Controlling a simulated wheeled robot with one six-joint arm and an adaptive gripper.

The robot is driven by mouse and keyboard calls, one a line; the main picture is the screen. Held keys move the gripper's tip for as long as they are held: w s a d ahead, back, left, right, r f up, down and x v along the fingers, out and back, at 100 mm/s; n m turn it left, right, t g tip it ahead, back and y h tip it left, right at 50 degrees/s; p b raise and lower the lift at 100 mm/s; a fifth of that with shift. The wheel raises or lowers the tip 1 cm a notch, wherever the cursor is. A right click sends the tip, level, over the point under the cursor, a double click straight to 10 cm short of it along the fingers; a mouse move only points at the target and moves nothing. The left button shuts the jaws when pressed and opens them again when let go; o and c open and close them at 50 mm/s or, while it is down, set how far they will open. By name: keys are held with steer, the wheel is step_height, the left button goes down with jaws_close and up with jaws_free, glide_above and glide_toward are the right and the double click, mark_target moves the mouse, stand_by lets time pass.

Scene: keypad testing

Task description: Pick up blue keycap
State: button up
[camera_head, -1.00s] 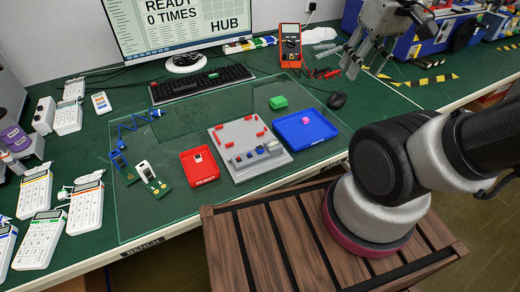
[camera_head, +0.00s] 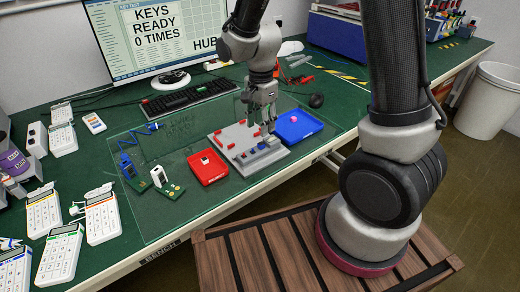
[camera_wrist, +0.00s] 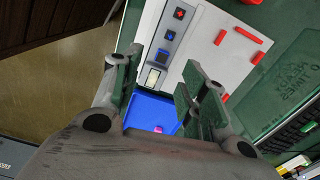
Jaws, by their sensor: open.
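In the wrist view, blue keycaps (camera_wrist: 162,57) sit in a row on a grey strip of the light grey board (camera_wrist: 208,45), with a red one at the far end and a white one (camera_wrist: 153,77) at the near end. In the head view the row (camera_head: 257,151) is small and partly hidden by my gripper. My gripper (camera_head: 264,128) is above the board's right rear part, pointing down. In the wrist view its fingers (camera_wrist: 162,62) are spread and empty, with the row showing between them. I cannot tell the exact height of the fingertips above the keycaps.
A blue tray (camera_head: 312,127) with a pink cube (camera_wrist: 158,129) stands right of the board. A red tray (camera_head: 220,176) with a small light piece stands left. Red blocks (camera_wrist: 241,35) lie on the board. A keyboard (camera_head: 190,97) and monitor (camera_head: 120,45) are behind.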

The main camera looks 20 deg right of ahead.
mark_target(260, 144)
steer(key=shift+w+m, duration=0.1)
steer(key=shift+m, duration=0.3)
steer(key=shift+f, duration=0.3)
step_height(260, 144, down, 7)
steer(key=shift+w+a+f, duration=0.1)
steer(key=c, duration=0.8)
